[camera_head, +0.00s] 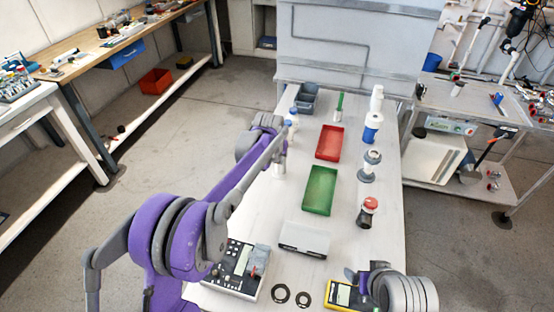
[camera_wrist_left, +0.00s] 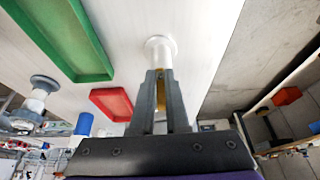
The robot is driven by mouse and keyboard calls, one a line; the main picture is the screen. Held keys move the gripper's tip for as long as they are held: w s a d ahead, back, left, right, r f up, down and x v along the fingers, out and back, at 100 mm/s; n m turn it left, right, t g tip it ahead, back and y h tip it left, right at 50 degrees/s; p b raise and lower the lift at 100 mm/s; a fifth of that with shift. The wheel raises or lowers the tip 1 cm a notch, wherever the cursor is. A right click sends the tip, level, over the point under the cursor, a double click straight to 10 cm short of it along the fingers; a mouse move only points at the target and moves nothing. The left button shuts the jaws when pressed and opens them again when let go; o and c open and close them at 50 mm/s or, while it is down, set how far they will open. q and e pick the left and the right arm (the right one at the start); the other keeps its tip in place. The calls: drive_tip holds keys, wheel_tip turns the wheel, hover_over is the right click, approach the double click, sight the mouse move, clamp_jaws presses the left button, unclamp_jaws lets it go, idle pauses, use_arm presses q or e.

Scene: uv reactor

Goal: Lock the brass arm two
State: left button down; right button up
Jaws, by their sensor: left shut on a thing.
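In the left wrist view, a white post (camera_wrist_left: 159,50) with a round flange stands on the white table. A narrow brass-coloured piece (camera_wrist_left: 161,95), seemingly the brass arm, shows between the fingers of my left gripper (camera_wrist_left: 160,78). The gripper is shut on it, right at the post. In the head view my left gripper (camera_head: 284,146) is at the table's left edge, and my own arm hides most of the post (camera_head: 278,170) and the brass piece. My right gripper (camera_head: 358,276) is low at the front right, beside a yellow meter (camera_head: 342,295); its jaw opening is unclear.
A green tray (camera_head: 320,190) and a red tray (camera_head: 329,143) lie mid-table. Several valve-like fittings, including a red-topped one (camera_head: 368,210), line the right side. A grey box (camera_head: 303,240), a control unit (camera_head: 240,268) and black rings (camera_head: 281,294) are in front.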

use_arm(q)
drive_tip(key=shift+f+t+b, duration=0.1)
drive_tip(key=shift+t+b, duration=0.25)
drive_tip(key=shift+t, duration=0.35)
drive_tip(key=c, duration=1.2)
unclamp_jaws()
drive_tip(key=shift+w, duration=0.1)
drive_tip(key=o, duration=0.3)
use_arm(e)
drive_tip(key=shift+s+f, duration=0.4)
drive_tip(key=shift+f, duration=0.25)
use_arm(q)
drive_tip(key=v, duration=1.1)
use_arm(e)
drive_tip(key=shift+s+f, duration=0.1)
drive_tip(key=shift+f, duration=0.1)
use_arm(q)
drive_tip(key=shift+a, duration=0.1)
